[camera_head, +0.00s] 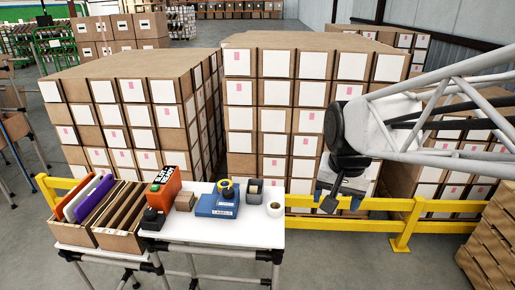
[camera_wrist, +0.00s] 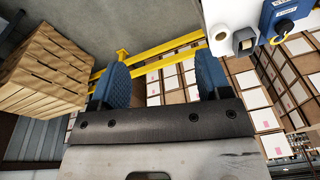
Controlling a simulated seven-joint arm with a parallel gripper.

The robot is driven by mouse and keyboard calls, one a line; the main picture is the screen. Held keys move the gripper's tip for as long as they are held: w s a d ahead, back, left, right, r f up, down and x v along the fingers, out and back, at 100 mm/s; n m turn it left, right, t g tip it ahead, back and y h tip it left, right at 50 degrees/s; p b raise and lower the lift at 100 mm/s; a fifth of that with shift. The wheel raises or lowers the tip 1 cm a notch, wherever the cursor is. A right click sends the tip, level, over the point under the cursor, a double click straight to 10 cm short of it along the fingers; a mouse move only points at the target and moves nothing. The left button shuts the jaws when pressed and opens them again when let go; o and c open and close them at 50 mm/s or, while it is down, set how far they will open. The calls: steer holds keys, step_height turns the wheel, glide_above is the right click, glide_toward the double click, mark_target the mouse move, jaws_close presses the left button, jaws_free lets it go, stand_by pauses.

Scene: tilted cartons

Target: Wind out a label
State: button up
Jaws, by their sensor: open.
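A blue box (camera_head: 217,204) with lettering on its front and a yellow-and-black round knob (camera_head: 226,187) stands on the white table. In the wrist view the blue box (camera_wrist: 268,17) and its knob (camera_wrist: 285,26) show at the top right, partly cut off. I see no label coming out of it. A white roll (camera_head: 274,209) lies to its right. My gripper (camera_head: 330,203) is to the right of the table, apart from the box. In the wrist view its blue fingers (camera_wrist: 160,65) are spread wide with nothing between them.
The white table (camera_head: 250,238) also holds a grey holder (camera_head: 255,190), a small brown box (camera_head: 185,201) and an orange device (camera_head: 166,188). A divided bin (camera_head: 122,240) stands at left. A yellow rail (camera_head: 370,204) and stacked cartons (camera_head: 300,95) are behind; a wooden stack (camera_head: 490,245) is at right.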

steer(key=w+a+f+m, duration=0.1)
steer(key=w+a+m, duration=0.1)
steer(key=w+a, duration=0.55)
steer(key=m+g, duration=0.2)
steer(key=m, duration=0.2)
glide_above(228, 190)
step_height(228, 190, down, 12)
steer(key=shift+r, duration=0.1)
steer(key=shift+f, duration=3.9)
steer(key=c, duration=0.9)
steer(key=shift+c, duration=0.2)
